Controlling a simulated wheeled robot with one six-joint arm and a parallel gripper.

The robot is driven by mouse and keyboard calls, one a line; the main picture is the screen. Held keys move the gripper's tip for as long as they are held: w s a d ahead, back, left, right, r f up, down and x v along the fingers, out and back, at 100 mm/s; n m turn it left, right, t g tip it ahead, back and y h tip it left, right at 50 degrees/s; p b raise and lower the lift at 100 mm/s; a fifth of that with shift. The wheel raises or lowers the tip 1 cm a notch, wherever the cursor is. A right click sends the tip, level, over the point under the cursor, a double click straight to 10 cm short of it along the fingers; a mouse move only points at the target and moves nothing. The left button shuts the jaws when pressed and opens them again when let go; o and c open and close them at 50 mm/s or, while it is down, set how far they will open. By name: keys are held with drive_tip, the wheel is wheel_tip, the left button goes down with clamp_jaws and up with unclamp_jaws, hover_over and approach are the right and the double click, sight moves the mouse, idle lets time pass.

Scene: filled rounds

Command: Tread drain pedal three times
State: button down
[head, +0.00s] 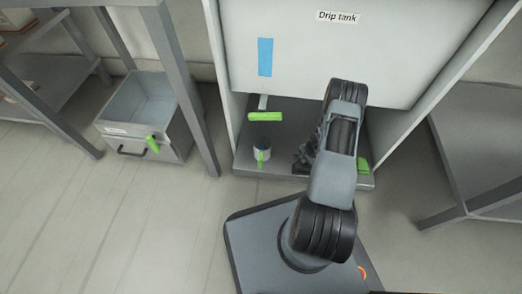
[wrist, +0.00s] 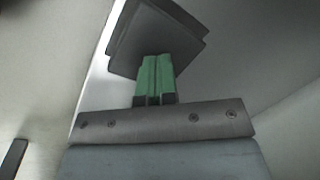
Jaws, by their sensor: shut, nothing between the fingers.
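The drip tank (head: 350,45) is a pale cabinet front with a label. Below it, on a grey ledge, a bright green part (head: 364,164) shows at the right, partly hidden behind my arm; it may be the drain pedal, but I cannot tell its height. My gripper (head: 303,160) is low over the ledge, to the left of that part, largely hidden by my arm. In the wrist view the shut green fingers (wrist: 156,78) have nothing between them. A dark square plate (wrist: 155,38) shows at their far end; I cannot tell whether they touch it.
A cup (head: 262,145) with a green handle stands on the ledge beneath a green lever (head: 265,117). A blue strip (head: 265,57) marks the tank front. An open grey drawer box (head: 150,105) stands at left. Table legs flank the cabinet; the front left floor is clear.

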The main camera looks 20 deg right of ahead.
drive_tip(key=shift+r+p, duration=1.3)
drive_tip(key=shift+r, duration=0.95)
wheel_tip(320, 180, down, 2)
drive_tip(key=n+p, duration=0.3)
drive_tip(key=n, duration=0.5)
drive_tip(key=shift+f+n, duration=0.15)
drive_tip(key=shift+n, duration=0.25)
drive_tip(key=shift+f+b, duration=0.5)
drive_tip(key=shift+b, duration=0.1)
drive_tip(key=shift+f, duration=0.25)
idle(0.7)
drive_tip(key=shift+f+b, duration=0.35)
drive_tip(key=shift+b, duration=0.3)
